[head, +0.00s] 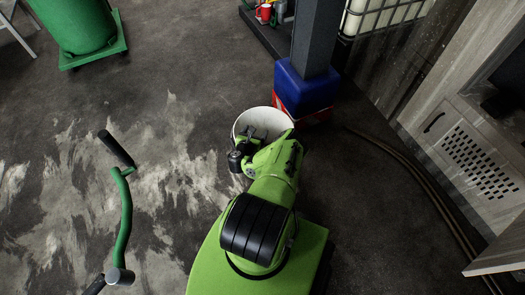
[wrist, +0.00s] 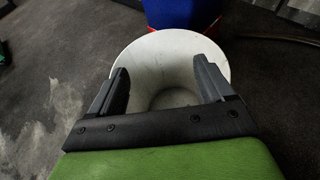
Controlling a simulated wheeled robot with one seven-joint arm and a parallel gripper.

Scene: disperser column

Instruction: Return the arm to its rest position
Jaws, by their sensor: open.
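My gripper (wrist: 165,90) is open, its two dark fingers apart with nothing between them. In the wrist view it points down over a round white bucket (wrist: 217,58), whose empty inside shows between the fingers. In the head view my green arm reaches forward and its end covers much of the bucket (head: 243,121). How far the fingertips are above or inside the rim I cannot tell.
A blue block (head: 305,90) around a grey column (head: 316,38) stands just behind the bucket. A wooden cabinet (head: 465,130) is at the right, with a hose (head: 420,180) on the floor. A green handle bar (head: 126,205) and a green bin (head: 80,25) are at left.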

